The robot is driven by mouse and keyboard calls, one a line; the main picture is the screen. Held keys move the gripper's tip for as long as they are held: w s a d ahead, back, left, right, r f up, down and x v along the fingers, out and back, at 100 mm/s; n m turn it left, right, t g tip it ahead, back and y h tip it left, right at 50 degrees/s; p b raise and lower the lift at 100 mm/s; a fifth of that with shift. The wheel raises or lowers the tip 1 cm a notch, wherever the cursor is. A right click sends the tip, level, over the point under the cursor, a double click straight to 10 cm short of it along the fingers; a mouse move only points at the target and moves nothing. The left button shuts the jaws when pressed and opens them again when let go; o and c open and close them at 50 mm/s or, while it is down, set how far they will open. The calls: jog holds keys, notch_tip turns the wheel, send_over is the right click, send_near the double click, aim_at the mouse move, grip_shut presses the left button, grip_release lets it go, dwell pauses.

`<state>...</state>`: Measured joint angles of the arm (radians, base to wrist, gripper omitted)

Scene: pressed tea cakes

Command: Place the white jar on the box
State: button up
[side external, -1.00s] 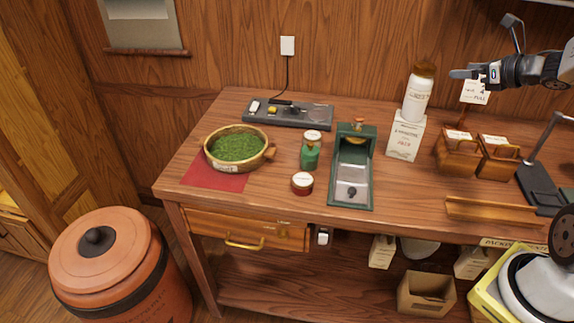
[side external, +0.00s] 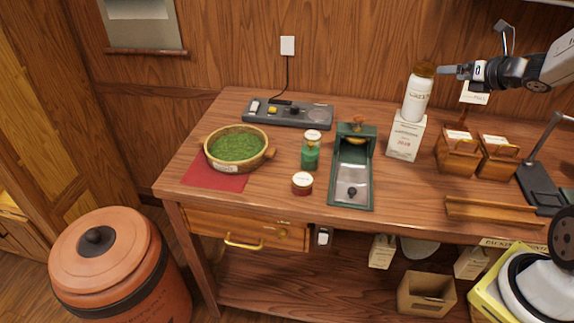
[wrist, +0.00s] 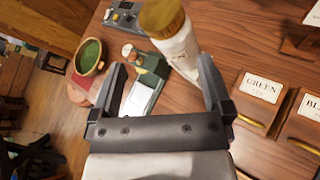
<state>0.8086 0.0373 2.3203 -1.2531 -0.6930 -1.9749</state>
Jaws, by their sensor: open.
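The white jar (side external: 417,98) with a brown lid stands upright on the white box (side external: 406,137) at the back right of the bench. In the wrist view the jar (wrist: 177,45) shows at the top, beyond my fingertips and leaning in the picture; its lid is nearest the camera. My gripper (side external: 443,70) is at lid height just right of the jar, its tips seeming close to the lid; contact cannot be told. In the wrist view my gripper (wrist: 162,75) is open with nothing held between its fingers. The jar hides part of the box top.
Two wooden caddies (side external: 457,155) stand right of the box, with a white tag (side external: 474,92) behind. A green press (side external: 353,170) stands left of it. A green jar (side external: 311,153), a small tin (side external: 302,183) and a bowl of green leaf (side external: 236,148) are further left.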

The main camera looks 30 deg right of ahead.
jog(key=a+f+m+g+h, duration=0.15)
jog(key=a+f+m, duration=0.3)
jog(key=m, duration=0.45)
jog(key=a+f+m+g, duration=0.35)
jog(key=a+m, duration=0.25)
jog(key=m, duration=0.3)
jog(key=s+a+f+m+g+y, duration=0.1)
jog(key=s+a+f+m+g, duration=0.1)
jog(key=a+m, duration=0.4)
jog(key=s+a+f+m+g+y, duration=0.1)
jog(key=s+a+f+m+g, duration=0.2)
jog(key=s+a+m, duration=0.4)
jog(key=shift+f+g+y, duration=0.3)
jog(key=shift+f+y, duration=0.05)
jog(key=shift+f, duration=0.55)
jog(key=shift+d, duration=0.1)
